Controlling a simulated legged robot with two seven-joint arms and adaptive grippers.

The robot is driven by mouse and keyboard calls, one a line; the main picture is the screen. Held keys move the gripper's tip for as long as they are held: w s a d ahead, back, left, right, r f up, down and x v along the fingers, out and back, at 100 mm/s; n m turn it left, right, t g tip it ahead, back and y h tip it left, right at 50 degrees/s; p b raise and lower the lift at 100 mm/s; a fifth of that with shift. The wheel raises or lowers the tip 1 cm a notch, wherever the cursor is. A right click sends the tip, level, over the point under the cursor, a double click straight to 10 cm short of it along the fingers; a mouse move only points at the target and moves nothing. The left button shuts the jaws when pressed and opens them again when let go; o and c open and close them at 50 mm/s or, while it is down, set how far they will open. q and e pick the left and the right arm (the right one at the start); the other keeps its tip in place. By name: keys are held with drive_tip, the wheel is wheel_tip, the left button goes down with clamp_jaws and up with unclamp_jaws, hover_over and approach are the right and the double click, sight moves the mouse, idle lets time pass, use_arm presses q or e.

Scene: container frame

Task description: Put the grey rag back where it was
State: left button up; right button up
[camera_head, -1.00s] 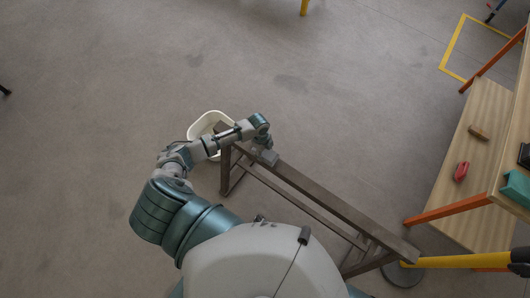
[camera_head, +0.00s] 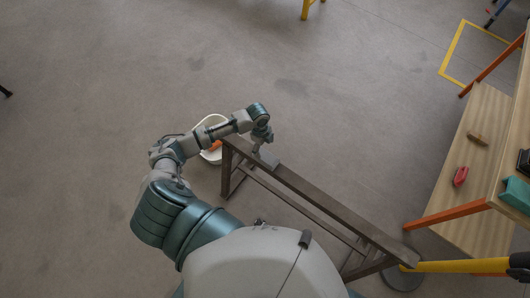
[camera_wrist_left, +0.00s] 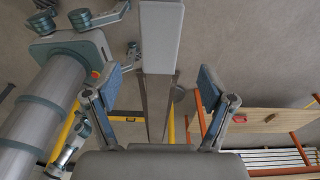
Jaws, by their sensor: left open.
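The grey rag (camera_head: 267,158) lies flat across the far end of the brown frame's top beam (camera_head: 318,198). In the left wrist view the rag (camera_wrist_left: 161,36) is a pale grey rectangle over the beam, ahead of the fingers. My left gripper (camera_head: 263,142) is just above the rag in the head view. In the wrist view my left gripper (camera_wrist_left: 160,88) has its two blue-padded fingers spread wide, with nothing held between them. Whether a finger touches the rag cannot be told. My right gripper is not clearly seen.
A white bin (camera_head: 204,124) with an orange thing (camera_head: 215,146) inside stands on the floor beyond the frame, partly behind my left arm. A wooden shelf unit (camera_head: 466,190) with orange legs and small objects stands at the right.

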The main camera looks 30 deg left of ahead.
sight(267, 156)
use_arm(q)
drive_tip(key=d+r, duration=0.1)
drive_tip(key=r, duration=0.1)
drive_tip(key=d+r, duration=0.1)
drive_tip(key=shift+d+r, duration=0.15)
drive_tip(key=shift+r, duration=0.2)
